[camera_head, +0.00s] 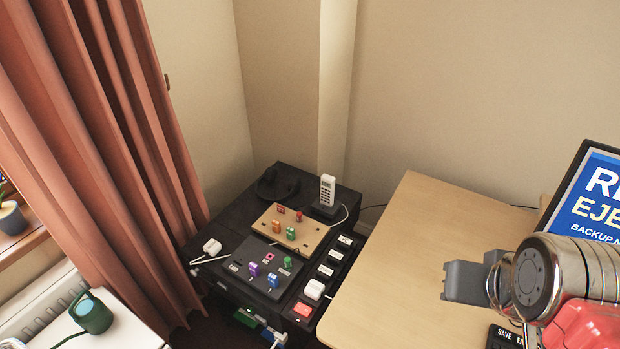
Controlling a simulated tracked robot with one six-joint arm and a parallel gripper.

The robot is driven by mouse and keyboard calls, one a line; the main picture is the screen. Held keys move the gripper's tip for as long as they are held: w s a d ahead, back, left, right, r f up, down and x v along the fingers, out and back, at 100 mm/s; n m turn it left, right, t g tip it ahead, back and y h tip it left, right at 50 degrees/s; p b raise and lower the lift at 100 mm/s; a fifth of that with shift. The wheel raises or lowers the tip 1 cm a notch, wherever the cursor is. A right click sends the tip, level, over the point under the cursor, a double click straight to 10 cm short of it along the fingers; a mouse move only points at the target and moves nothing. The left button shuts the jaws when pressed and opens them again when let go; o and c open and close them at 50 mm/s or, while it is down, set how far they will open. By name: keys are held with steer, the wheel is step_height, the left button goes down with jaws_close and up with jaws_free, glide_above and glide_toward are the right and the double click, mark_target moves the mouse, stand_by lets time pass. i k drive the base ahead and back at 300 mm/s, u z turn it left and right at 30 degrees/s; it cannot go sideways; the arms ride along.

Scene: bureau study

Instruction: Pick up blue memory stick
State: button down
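The blue memory stick (273,281) stands upright on a dark grey board (238,266) on the black cabinet, left of the wooden desk. A purple stick (254,268) is just to its left and a green one (288,262) is behind it to the right. My gripper (462,282) is the grey block at the right, over the desk and well apart from the blue stick. It is seen from the side, so its finger gap is hidden.
Behind the board is a tan board (292,229) with red, orange and green sticks. A cordless phone (327,190) stands at the cabinet's back. A labelled black strip (327,271) runs beside the desk (400,250). A monitor (590,200) stands at the right.

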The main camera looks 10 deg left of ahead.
mark_target(273, 278)
steer(key=u, duration=1.4)
